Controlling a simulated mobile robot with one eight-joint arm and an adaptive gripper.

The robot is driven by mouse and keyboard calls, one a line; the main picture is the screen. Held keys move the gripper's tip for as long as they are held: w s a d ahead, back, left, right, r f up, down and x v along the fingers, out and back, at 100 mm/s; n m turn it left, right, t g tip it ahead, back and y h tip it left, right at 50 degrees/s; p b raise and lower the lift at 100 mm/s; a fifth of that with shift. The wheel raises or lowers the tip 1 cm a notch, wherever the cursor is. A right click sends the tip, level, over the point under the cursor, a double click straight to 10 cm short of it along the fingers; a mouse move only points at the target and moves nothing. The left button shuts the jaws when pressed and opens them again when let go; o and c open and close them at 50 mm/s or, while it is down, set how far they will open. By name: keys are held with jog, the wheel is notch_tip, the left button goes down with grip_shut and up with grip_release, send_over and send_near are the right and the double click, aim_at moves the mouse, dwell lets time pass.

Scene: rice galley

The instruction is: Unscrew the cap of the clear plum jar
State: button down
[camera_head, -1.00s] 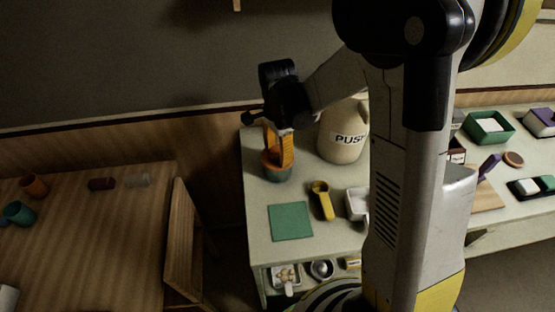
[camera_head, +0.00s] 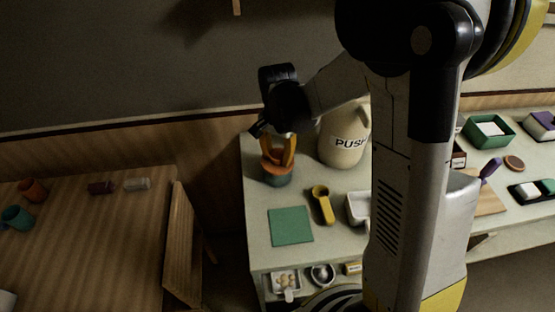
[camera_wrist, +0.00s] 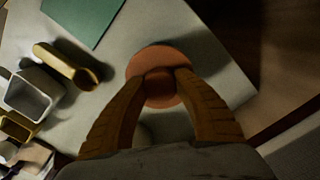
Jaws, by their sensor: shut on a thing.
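A squat grey-teal jar (camera_head: 278,179) with an orange cap (camera_head: 268,167) stands upright at the left end of the pale counter. In the wrist view the orange cap (camera_wrist: 142,62) is a round disc with a raised knob in its middle. My gripper (camera_wrist: 161,76) points down over it, its two orange fingers shut on the knob from both sides. In the head view my gripper (camera_head: 278,162) is right on top of the jar. The jar's body is hidden under the cap in the wrist view. I cannot tell whether the cap is loose.
A beige PUSH jug (camera_head: 340,140) stands close behind on the right. A yellow scoop (camera_head: 323,205), a green mat (camera_head: 290,226) and a white container (camera_head: 357,208) lie nearer the front. A wooden table (camera_head: 90,240) is at the left.

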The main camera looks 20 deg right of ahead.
jog(key=n, duration=0.4)
jog(key=n, duration=0.9)
jog(key=shift+n+b, duration=0.3)
jog(key=shift+b, duration=0.05)
jog(key=shift+n, duration=0.3)
jog(key=n, duration=0.8)
jog(key=shift+n, duration=1)
